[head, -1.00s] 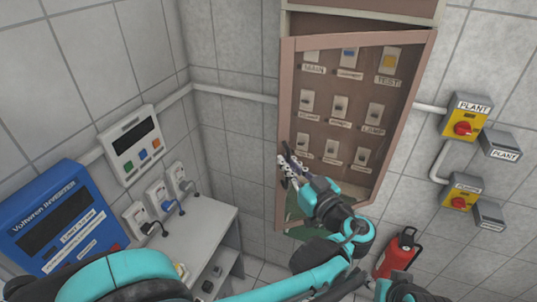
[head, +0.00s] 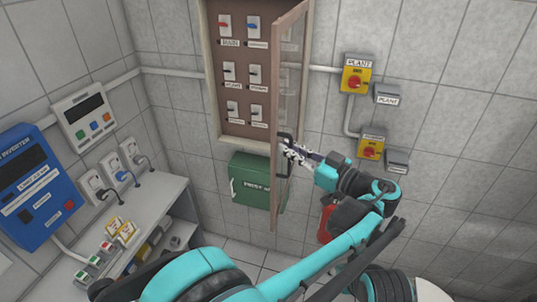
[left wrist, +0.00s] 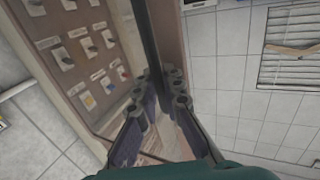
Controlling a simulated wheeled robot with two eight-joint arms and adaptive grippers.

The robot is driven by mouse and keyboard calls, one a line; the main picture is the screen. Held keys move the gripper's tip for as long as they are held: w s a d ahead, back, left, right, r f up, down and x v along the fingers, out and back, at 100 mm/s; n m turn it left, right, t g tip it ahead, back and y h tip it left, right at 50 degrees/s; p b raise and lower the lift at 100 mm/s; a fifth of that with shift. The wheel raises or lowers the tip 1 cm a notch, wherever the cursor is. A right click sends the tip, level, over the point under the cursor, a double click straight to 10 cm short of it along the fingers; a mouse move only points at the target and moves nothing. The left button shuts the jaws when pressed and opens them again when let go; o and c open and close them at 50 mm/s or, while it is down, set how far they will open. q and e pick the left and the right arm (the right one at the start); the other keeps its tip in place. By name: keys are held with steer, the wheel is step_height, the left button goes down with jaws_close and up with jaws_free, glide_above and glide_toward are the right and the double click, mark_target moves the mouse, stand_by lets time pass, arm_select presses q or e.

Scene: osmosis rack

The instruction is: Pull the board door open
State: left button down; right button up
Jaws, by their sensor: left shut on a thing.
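The board door (head: 289,70), a brown-framed glazed panel, stands swung well out from the board (head: 243,128) and is seen almost edge-on in the head view. Its hinge side is on the right. Rows of labelled switches show uncovered inside the board. My left gripper (head: 287,150) is shut on the dark door handle at the door's free edge. In the left wrist view the fingers (left wrist: 163,98) close around the dark handle bar (left wrist: 148,35), with the switches behind to the left. The right gripper is not in view.
A green box (head: 250,182) hangs below the board. A red extinguisher (head: 326,222) is partly hidden behind my arm. Yellow rotary switches (head: 356,80) are on the wall at right. A blue inverter (head: 35,185) and a grey bench (head: 150,205) stand at left.

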arm_select(q)
steer(key=d, duration=0.6)
steer(key=shift+s, duration=0.25)
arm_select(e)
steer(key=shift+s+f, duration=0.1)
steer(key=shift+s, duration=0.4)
